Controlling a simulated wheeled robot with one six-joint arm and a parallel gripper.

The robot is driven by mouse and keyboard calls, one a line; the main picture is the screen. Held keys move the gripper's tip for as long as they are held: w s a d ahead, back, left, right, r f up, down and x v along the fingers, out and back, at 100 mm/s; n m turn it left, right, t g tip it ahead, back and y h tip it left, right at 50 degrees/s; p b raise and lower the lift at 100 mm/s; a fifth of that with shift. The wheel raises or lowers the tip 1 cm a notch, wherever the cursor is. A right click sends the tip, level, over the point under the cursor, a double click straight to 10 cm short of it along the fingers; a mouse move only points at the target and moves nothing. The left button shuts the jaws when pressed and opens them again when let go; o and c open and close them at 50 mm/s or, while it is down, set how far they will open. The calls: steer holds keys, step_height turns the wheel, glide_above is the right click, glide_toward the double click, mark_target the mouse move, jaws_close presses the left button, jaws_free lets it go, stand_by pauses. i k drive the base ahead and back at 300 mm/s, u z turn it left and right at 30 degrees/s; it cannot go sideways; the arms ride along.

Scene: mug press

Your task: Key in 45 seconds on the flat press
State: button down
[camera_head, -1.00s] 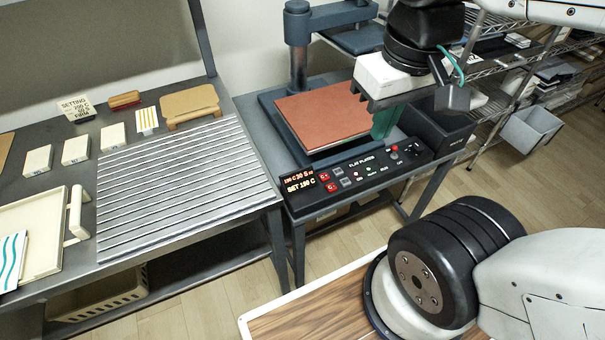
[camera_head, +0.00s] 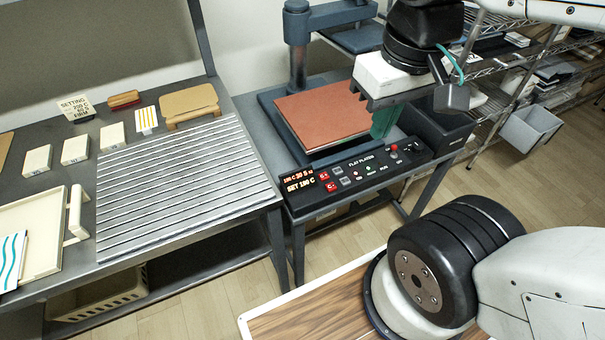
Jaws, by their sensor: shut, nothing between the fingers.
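The flat press has a red-brown platen (camera_head: 318,113) and a black control panel (camera_head: 360,168) along its front. A small lit display (camera_head: 298,181) at the panel's left end seems to read 190 C and 30 S, with SET 190 C below; the digits are tiny. Beside it are red plus and minus keys (camera_head: 326,180) and grey keys (camera_head: 341,176). My gripper (camera_head: 384,130) hangs with its green fingers shut and empty, just behind the panel and right of the platen. Its fingertips are apart from the display keys. Whether they touch anything is not clear.
A grey table with a slatted rack (camera_head: 180,180) stands left of the press. A setting card (camera_head: 76,108), printed 200 C, 60 S, FIRM, stands on it. A black bin (camera_head: 440,130) is right of the press. A wire shelf is farther right.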

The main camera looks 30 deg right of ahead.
mark_target(338, 171)
steer(key=u, duration=2.7)
steer(key=i, duration=1.05)
steer(key=z, duration=2.85)
